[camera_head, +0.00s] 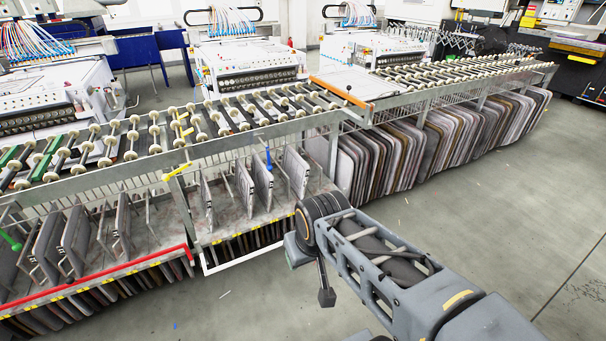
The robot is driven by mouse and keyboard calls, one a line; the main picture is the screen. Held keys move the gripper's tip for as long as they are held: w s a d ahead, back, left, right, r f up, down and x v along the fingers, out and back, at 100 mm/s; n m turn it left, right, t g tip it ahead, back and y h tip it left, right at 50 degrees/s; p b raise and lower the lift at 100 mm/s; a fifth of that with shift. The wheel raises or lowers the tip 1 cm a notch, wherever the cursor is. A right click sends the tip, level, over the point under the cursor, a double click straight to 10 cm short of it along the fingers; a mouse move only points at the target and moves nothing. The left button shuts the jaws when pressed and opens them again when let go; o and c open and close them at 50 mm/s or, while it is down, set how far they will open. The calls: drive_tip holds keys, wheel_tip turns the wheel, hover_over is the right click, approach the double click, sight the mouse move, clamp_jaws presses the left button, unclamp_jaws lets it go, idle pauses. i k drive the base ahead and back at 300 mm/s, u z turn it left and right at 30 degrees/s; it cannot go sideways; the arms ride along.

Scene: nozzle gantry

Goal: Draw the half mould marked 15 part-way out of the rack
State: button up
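The rack (232,226) is a long metal frame under the roller conveyor. Grey half moulds stand on edge in its upper tier, among them one at the centre (263,182), one to its right (297,172) and one further left (122,226). No number is legible on any of them, so I cannot tell which is marked 15. My gripper (318,272) hangs at the end of my arm, in front of the rack's right part and seemingly apart from it. My wrist hides part of the gripper. Its finger opening is not clear, and no mould shows in it.
A roller conveyor (155,135) runs above the rack. More panels (375,160) stand tightly packed at the right. A red strip (100,277) and a white strip (245,260) edge the shelf front. The grey floor (480,215) at right is clear.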

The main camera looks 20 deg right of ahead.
sight(297, 169)
drive_tip(key=z, duration=1)
drive_tip(key=i, duration=2.4)
drive_tip(key=u, duration=2)
